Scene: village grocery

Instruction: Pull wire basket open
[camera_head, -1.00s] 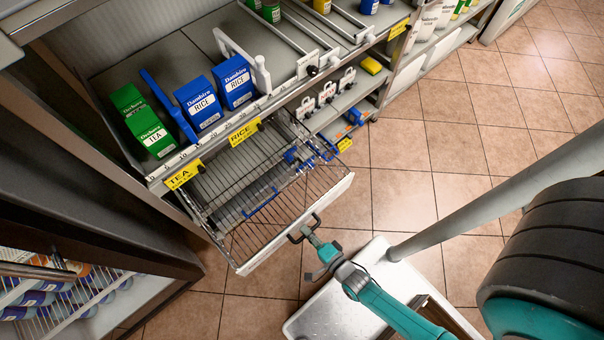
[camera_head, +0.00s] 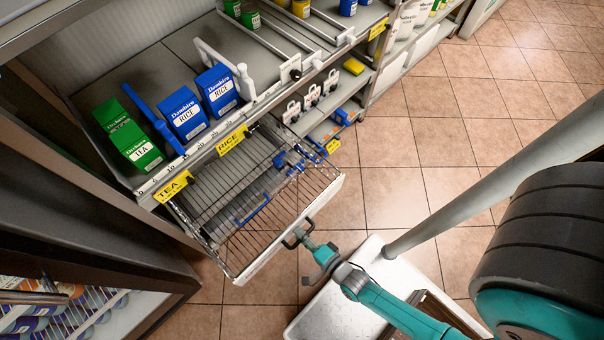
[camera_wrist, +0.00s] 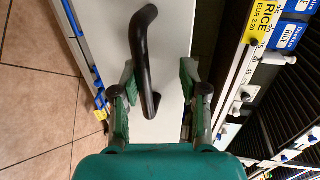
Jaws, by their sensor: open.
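The wire basket (camera_head: 254,268) is a drawer below the rice and tea shelf, with a pale front panel. It stands out from under the shelf, and its wire floor shows. A black bow handle (camera_wrist: 141,40) is fixed to the panel; it also shows in the head view (camera_head: 292,241). My gripper (camera_wrist: 158,75) is open at the handle, with one finger on each side of the handle's near end. I cannot tell whether either finger touches it. The head view shows my gripper (camera_head: 313,252) just outside the panel.
Blue rice boxes (camera_head: 184,114) and a green tea box (camera_head: 129,136) stand on the shelf above. A dark cabinet with open shelves (camera_head: 75,320) stands close at lower left. Tiled floor (camera_head: 430,140) is free to the right.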

